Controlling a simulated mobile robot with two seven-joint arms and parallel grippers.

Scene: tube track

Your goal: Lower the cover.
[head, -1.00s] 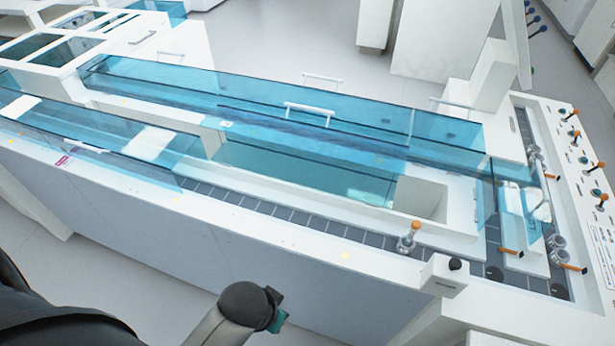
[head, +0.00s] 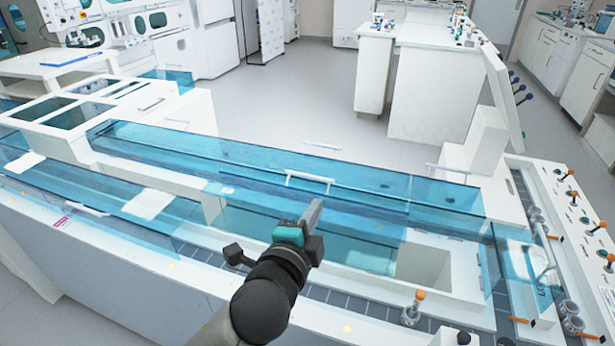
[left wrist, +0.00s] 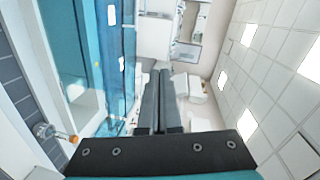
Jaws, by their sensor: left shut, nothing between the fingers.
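The clear blue cover (head: 250,172) stretches along the white bench track in the head view, with a white bar handle (head: 308,181) on it. I cannot tell its exact tilt. In front of it, part of the trough (head: 425,265) shows uncovered. My left gripper (head: 315,208) is shut and empty; in the picture its fingertips lie just below the handle, and I see no grip on it. The shut fingers also show in the left wrist view (left wrist: 160,92), with the blue panels (left wrist: 65,50) to their left. My right gripper is not in view.
A lower blue panel with a white handle (head: 80,208) lies at the left. A small orange-topped valve (head: 413,307) stands on the front edge. A control panel with orange levers (head: 580,215) is at the right. The floor (head: 290,110) behind is clear.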

